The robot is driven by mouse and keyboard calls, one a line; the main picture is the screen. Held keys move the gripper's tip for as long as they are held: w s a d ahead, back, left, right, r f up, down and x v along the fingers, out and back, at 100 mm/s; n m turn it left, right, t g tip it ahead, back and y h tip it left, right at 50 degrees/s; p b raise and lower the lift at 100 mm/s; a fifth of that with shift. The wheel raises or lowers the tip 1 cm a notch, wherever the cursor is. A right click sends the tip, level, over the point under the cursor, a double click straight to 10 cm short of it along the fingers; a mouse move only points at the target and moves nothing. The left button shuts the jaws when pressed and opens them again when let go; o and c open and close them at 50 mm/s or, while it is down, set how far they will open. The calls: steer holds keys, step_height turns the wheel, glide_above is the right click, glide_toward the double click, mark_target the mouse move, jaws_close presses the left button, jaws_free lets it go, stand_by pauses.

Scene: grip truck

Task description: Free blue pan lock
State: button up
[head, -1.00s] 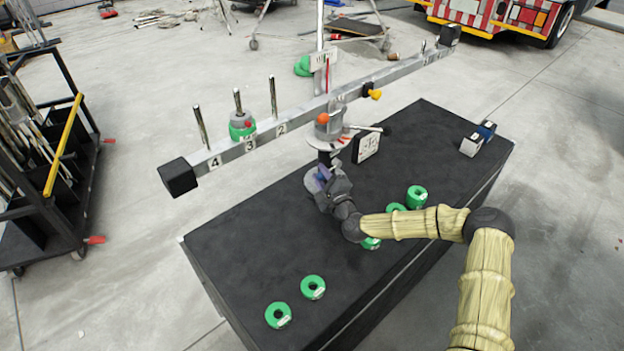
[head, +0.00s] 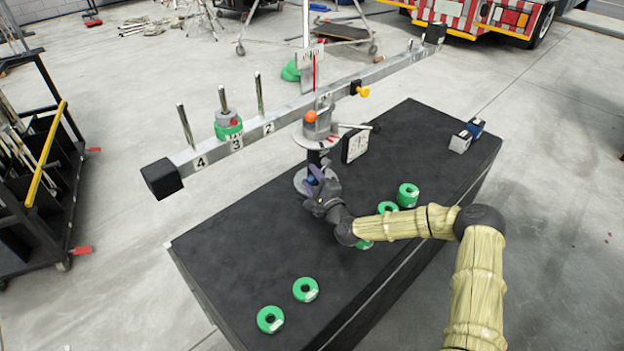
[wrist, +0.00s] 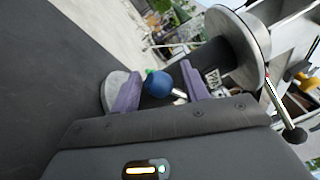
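The blue pan lock is a round blue knob (wrist: 158,84) on a short metal stem in the wrist view. My gripper (wrist: 160,88) is open, with one purple finger on each side of the knob. Gaps show between knob and fingers, and I see no clear grip. In the head view my gripper (head: 317,182) is beside the lower part of the dark column (head: 318,158) under the beam, and the hand largely hides the knob there.
A numbered beam (head: 300,112) with upright pegs and a black end block (head: 161,179) spans above the black table (head: 240,250). A square dial (head: 355,145) stands right of the column. Several green rings (head: 305,289) lie on the table.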

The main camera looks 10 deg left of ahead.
steer(key=shift+s, duration=0.1)
steer(key=v, duration=1.7)
steer(key=shift+s+d, duration=0.1)
steer(key=shift+d, duration=0.05)
steer(key=shift+p, duration=0.35)
steer(key=c, duration=0.5)
steer(key=shift+a+r+n+g+p, duration=0.2)
steer(key=shift+a+n+g+p, duration=0.1)
steer(key=shift+p, duration=0.15)
steer(key=c, duration=0.4)
steer(key=shift+w+a+r+n+g+p, duration=0.15)
steer(key=shift+w+r+n+g+p, duration=0.15)
steer(key=shift+g+p, duration=0.3)
jaws_close()
steer(key=w+r+n+g+h+p, duration=0.3)
steer(key=r+p, duration=0.9)
steer(key=p, duration=0.4)
steer(key=w+g+h, duration=0.1)
steer(key=g+h, duration=0.1)
steer(key=g, duration=0.1)
steer(key=shift+w+d+r+n+g, duration=0.3)
steer(key=shift+d+r, duration=0.05)
